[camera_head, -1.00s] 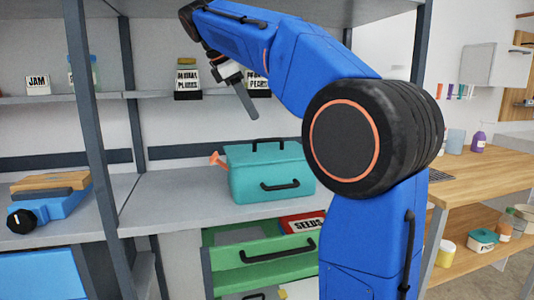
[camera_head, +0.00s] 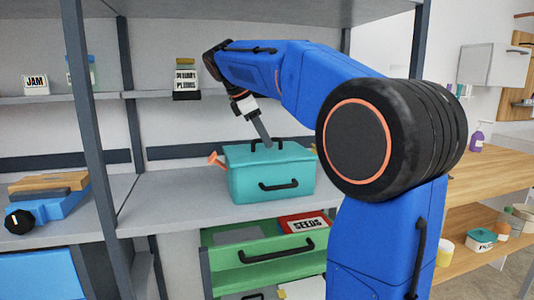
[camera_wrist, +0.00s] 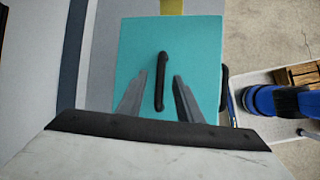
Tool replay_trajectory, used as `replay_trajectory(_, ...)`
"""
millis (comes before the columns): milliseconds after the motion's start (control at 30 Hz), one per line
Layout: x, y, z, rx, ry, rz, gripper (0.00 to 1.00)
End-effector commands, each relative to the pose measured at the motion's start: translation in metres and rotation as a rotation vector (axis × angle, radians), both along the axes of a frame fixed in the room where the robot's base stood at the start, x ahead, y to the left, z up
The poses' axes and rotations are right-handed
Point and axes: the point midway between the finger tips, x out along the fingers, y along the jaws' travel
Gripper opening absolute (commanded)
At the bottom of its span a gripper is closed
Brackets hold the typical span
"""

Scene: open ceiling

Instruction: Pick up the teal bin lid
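The teal bin (camera_head: 273,183) stands on the grey shelf with its flat teal lid (camera_head: 237,151) on top. A black bar handle (camera_head: 281,146) is on the lid. In the wrist view the lid (camera_wrist: 200,50) fills the middle, and its handle (camera_wrist: 161,85) shows between my two fingers. My gripper (camera_head: 266,143) points down at the lid handle from above. In the wrist view my gripper (camera_wrist: 160,76) is open, with a finger on each side of the handle and gaps between. I cannot tell how far the fingertips are from the lid.
An orange spout-like part (camera_head: 216,159) sticks out behind the bin's left side. Below is an open green drawer (camera_head: 262,258) with a seeds box (camera_head: 303,223). A plums jar (camera_head: 186,80) stands on the upper shelf. A dark post (camera_head: 88,120) rises left of the bin.

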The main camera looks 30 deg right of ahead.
Motion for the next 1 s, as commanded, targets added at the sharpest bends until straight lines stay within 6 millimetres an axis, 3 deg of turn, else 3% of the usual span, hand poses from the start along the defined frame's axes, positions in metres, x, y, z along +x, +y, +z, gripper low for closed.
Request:
replay_trajectory(267, 0.0, -0.002, -0.003, 0.001, -0.001, 0.001, 0.33)
replay_trajectory(433, 0.0, -0.002, -0.003, 0.001, -0.001, 0.001, 0.0)
replay_trajectory(833, 0.0, -0.002, -0.002, 0.001, -0.002, 0.0, 0.0)
replay_trajectory(1000, 0.001, -0.002, 0.01, 0.0, -0.003, -0.001, 0.0)
